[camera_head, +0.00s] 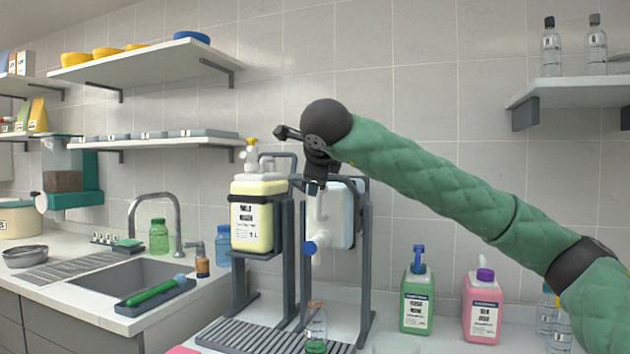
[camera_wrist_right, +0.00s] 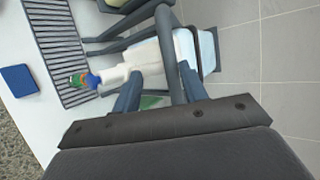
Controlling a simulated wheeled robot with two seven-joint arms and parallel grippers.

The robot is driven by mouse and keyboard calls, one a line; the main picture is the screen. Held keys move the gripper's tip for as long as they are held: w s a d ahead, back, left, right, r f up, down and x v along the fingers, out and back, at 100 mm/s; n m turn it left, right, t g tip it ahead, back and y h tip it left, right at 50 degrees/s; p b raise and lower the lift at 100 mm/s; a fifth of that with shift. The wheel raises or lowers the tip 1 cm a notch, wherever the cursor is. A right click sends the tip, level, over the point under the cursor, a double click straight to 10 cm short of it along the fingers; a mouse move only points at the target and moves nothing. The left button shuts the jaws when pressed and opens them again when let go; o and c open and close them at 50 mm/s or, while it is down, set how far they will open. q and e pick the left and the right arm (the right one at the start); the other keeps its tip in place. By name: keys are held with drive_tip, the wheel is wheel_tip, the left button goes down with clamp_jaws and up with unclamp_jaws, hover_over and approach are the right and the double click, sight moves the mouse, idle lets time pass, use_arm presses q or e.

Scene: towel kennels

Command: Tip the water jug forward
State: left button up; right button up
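The water jug (camera_head: 345,215) is pale blue and white and sits in a dark grey stand (camera_head: 366,270). Its white neck with a blue cap (camera_head: 309,248) points down at the front; the jug also shows in the right wrist view (camera_wrist_right: 208,48). My right gripper (camera_head: 316,186) is at the top front of the jug, and partly hides it. In the right wrist view its fingers (camera_wrist_right: 160,92) are apart, with a grey bar of the stand and the white neck just beyond or between them; contact cannot be told. My left gripper is not in view.
A small clear bottle (camera_head: 316,328) is below the spout on a slatted drip tray (camera_head: 250,335). Green (camera_head: 416,300) and pink (camera_head: 482,308) bottles stand right. A sink (camera_head: 135,280) is at left.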

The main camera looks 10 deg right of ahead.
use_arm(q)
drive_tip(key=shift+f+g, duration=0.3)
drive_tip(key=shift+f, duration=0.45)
use_arm(e)
drive_tip(key=v, duration=0.7)
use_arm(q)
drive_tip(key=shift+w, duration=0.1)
